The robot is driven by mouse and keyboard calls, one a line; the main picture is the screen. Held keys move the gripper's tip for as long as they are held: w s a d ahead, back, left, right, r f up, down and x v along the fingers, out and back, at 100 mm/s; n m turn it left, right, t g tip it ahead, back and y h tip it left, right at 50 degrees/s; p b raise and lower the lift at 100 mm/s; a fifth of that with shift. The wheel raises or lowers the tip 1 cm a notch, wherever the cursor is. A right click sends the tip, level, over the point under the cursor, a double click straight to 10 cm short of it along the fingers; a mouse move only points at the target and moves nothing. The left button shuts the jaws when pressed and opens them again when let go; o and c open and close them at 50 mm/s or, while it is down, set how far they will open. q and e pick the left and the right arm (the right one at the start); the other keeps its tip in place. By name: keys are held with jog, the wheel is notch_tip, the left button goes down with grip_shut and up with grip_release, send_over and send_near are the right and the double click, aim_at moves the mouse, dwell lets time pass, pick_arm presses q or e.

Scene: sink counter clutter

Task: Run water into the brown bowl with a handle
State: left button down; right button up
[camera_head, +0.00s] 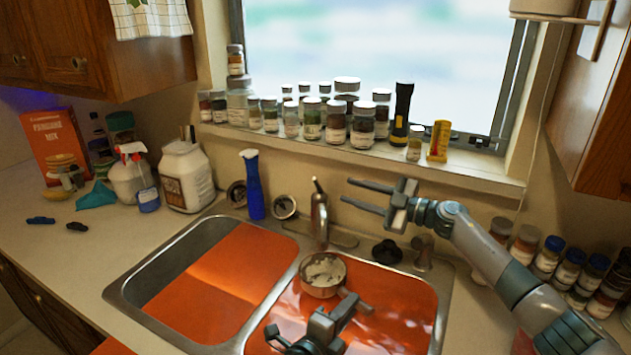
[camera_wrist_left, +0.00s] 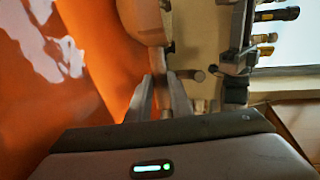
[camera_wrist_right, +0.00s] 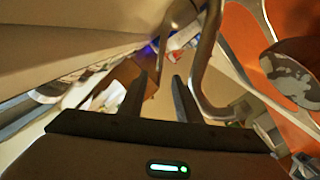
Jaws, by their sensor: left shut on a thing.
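The brown bowl (camera_head: 306,287) is over the right sink basin, just in front of and below the metal faucet (camera_head: 320,215). Its inside shows a pale, mottled patch; I cannot tell whether that is water or a reflection. My left gripper (camera_head: 355,301) is shut on the bowl's handle, and the bowl (camera_wrist_left: 145,20) shows beyond its fingers in the left wrist view. My right gripper (camera_head: 346,191) is open and empty, just right of the faucet's top. In the right wrist view the curved faucet (camera_wrist_right: 203,65) is right of its fingers. I see no clear water stream.
Several jars (camera_head: 335,122) and a black flashlight (camera_head: 402,108) line the windowsill. More jars (camera_head: 567,270) crowd the right counter near my right arm. The left basin is clear.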

aim_at(316, 184)
jog(key=shift+a, duration=0.1)
jog(key=shift+x, duration=5.9)
grip_shut()
